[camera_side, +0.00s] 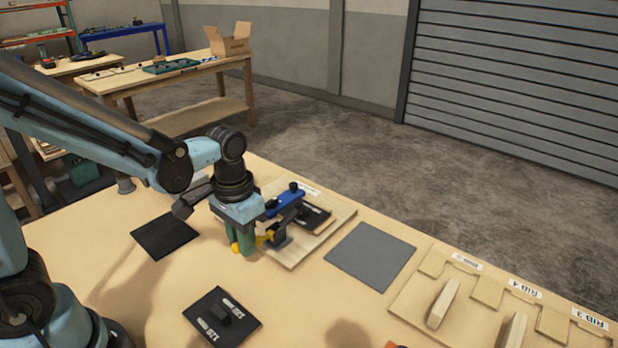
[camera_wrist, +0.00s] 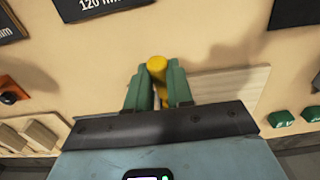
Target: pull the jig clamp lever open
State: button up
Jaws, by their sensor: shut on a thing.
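The jig clamp is on a light wooden board (camera_side: 296,252), with a blue bar (camera_side: 286,203) above dark metal parts. Its yellow lever (camera_side: 265,239) reaches down to my gripper (camera_side: 243,243), and a yellow end (camera_side: 235,247) shows at the green fingers. In the wrist view the yellow lever (camera_wrist: 157,69) stands between the two green fingers of my gripper (camera_wrist: 153,88), which are shut on it. The wrist body hides the rest of the clamp in that view.
A grey mat (camera_side: 370,255) lies right of the board. A black mat (camera_side: 165,236) and a black labelled plate (camera_side: 222,320) lie left and in front. A slotted wooden rack (camera_side: 410,295) with labels and blocks is at the right.

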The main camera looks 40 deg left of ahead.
jog(key=shift+r, duration=0.1)
jog(key=shift+w+r, duration=0.35)
jog(key=shift+r, duration=0.3)
jog(key=shift+w+r, duration=0.4)
jog(key=shift+r, duration=0.1)
jog(key=shift+w+r, duration=0.55)
jog(key=shift+w, duration=0.1)
dwell(0.3)
